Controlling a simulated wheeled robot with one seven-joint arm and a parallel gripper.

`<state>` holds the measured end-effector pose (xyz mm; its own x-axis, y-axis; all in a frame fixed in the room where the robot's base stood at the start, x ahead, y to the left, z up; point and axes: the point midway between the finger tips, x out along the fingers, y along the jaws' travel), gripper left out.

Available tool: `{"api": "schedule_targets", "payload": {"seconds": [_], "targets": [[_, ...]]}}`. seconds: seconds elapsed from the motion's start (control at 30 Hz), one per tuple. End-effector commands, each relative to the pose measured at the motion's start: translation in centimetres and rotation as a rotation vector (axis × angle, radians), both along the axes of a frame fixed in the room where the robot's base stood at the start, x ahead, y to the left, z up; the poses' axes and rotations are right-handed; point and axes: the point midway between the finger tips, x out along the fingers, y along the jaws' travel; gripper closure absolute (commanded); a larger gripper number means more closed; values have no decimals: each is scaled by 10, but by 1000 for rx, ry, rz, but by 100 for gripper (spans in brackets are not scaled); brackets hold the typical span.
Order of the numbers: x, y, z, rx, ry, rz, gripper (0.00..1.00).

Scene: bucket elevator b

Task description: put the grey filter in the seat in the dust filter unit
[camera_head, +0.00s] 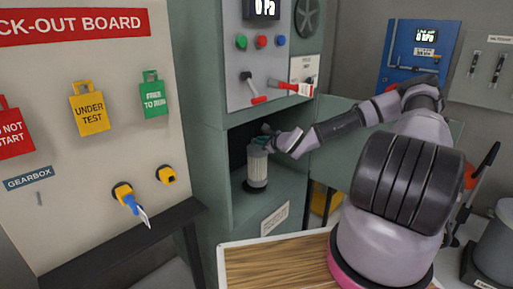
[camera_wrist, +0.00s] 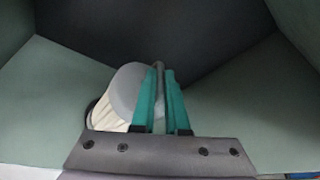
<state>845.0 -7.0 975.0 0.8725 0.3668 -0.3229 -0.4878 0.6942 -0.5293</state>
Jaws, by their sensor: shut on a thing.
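The grey filter (camera_head: 257,168) is a pale pleated cylinder with a grey cap. It stands about upright inside the open compartment of the green-grey dust filter unit (camera_head: 212,140). My gripper (camera_head: 264,141) is above it, with its teal fingers shut on the filter's thin top handle. In the wrist view, the fingers (camera_wrist: 163,100) close on that handle, and the grey cap (camera_wrist: 127,90) and pale side show to their left. A dark ring (camera_head: 256,187), seemingly the seat, shows at the filter's foot. I cannot tell whether the filter is fully down in it.
The compartment's walls (camera_wrist: 75,85) surround the gripper closely. A control panel (camera_head: 262,70) with a red-handled switch is above the opening. The unit's open door (camera_head: 335,150) is to the right, behind my arm. A wooden-topped surface (camera_head: 270,265) lies in front. A lock-out board (camera_head: 90,100) stands left.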

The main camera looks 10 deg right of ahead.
Motion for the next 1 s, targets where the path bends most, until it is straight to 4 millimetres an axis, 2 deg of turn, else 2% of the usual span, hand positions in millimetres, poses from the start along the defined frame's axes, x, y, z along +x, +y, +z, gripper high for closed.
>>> {"api": "schedule_targets", "payload": {"seconds": [0.1,0.4,0.73,1.0], "targets": [[13,6,1,-1,-3,1,100],[25,11,1,-1,-2,0,100],[24,10,-33,0,0,0,100],[24,9,-35,-1,-1,0,100]]}}
